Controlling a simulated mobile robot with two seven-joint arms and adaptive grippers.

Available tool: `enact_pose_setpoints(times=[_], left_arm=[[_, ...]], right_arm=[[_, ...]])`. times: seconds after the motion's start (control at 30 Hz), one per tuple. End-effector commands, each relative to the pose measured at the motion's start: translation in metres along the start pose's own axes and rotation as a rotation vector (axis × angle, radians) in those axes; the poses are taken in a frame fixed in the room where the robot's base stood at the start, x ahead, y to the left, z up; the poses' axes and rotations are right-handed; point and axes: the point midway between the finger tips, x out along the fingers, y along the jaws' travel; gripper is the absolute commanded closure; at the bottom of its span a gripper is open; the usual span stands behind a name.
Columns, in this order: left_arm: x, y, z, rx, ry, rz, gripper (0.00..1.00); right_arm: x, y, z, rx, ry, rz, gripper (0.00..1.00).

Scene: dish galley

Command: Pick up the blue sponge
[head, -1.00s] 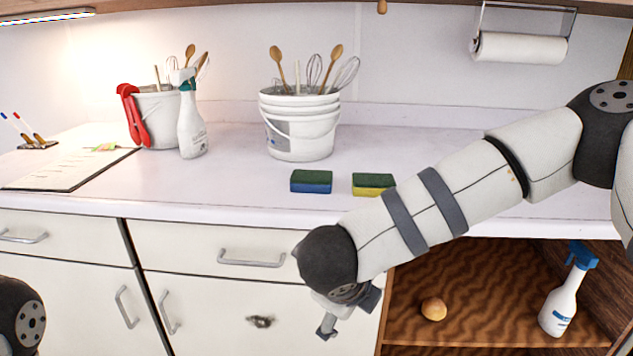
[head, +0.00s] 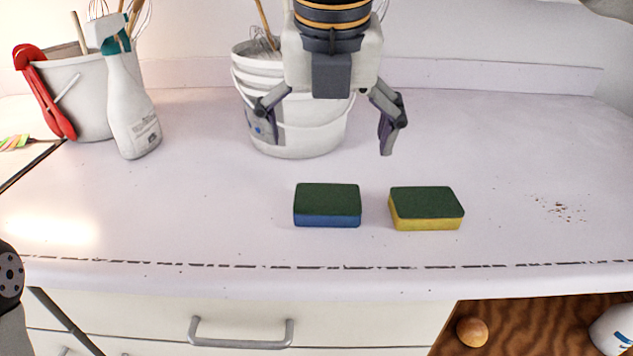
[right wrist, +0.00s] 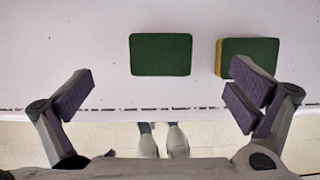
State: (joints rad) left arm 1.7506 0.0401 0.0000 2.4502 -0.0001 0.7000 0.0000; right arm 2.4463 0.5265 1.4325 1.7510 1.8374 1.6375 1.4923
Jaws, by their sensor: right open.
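The blue sponge (head: 327,218), with a dark green top, lies flat on the white counter near its front edge. In the right wrist view only its green top (right wrist: 160,54) shows, centred between and beyond the fingertips. My right gripper (head: 326,132) is open and empty, pointing down above the counter. In the head view it appears in front of the white buckets, higher in the picture than the sponge and not touching it. It also shows in the right wrist view (right wrist: 163,95) with its fingers spread wide. My left gripper is out of view.
A yellow sponge (head: 425,221) with a green top lies just right of the blue one, a small gap between. Stacked white buckets (head: 300,135) with utensils stand behind. A spray bottle (head: 132,110) and red tongs (head: 45,95) are at left. Crumbs (head: 562,209) lie at right.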

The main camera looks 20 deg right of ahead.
Motion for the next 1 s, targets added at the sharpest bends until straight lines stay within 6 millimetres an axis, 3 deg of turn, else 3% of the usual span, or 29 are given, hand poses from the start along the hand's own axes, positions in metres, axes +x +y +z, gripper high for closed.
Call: enact_pose_setpoints(times=[0.03,0.1,0.27,0.5,0.8,1.0], left_arm=[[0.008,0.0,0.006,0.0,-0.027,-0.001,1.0],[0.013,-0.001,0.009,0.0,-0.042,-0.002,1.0],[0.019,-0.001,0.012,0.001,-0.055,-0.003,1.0],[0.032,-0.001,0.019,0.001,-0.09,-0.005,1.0],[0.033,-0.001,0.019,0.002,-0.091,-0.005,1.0],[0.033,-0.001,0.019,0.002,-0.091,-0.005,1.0]], right_arm=[[0.023,0.0,-0.002,-0.002,0.018,-0.005,0.0],[0.039,0.0,-0.003,-0.002,0.018,-0.005,0.0],[0.058,0.0,-0.003,-0.003,0.013,-0.005,0.0],[0.102,0.001,-0.014,-0.002,0.015,-0.004,0.0],[0.106,0.001,-0.012,-0.001,0.005,-0.002,0.0],[0.106,0.001,-0.012,-0.001,0.005,-0.002,0.31]])
